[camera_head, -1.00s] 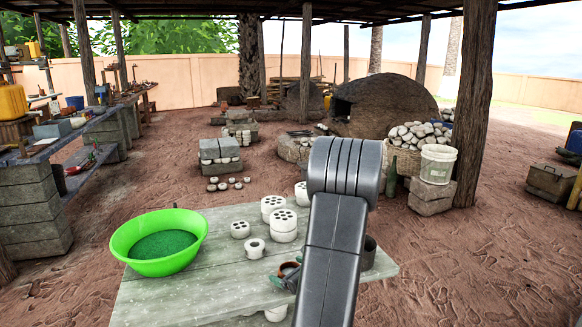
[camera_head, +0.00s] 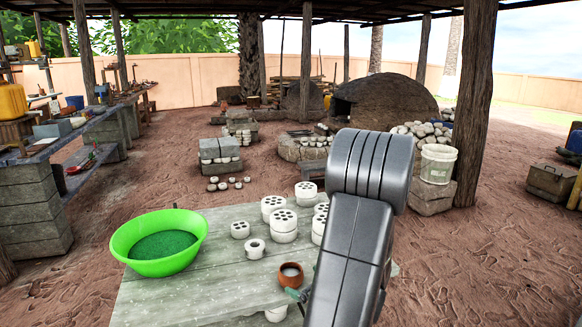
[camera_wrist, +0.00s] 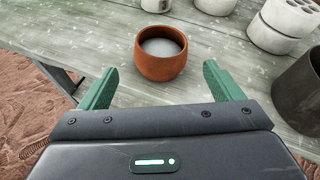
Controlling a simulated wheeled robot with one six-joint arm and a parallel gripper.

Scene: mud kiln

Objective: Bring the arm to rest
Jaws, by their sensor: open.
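My gripper (camera_wrist: 157,85) is open, its two green fingers spread apart with nothing between them in the wrist view. In the head view my arm covers most of it, and only a bit of green finger shows by the table. A small terracotta pot (camera_wrist: 161,52) with pale grey contents stands upright on the table, just beyond the fingertips and apart from them. The pot also shows in the head view (camera_head: 290,276), left of my arm.
The pale plank table (camera_head: 190,290) carries a green basin (camera_head: 160,243) with green contents and several white perforated cylinders (camera_head: 283,226). A dark cylindrical container (camera_wrist: 299,88) stands at the right in the wrist view. A wooden post (camera_head: 474,110) rises behind on the right.

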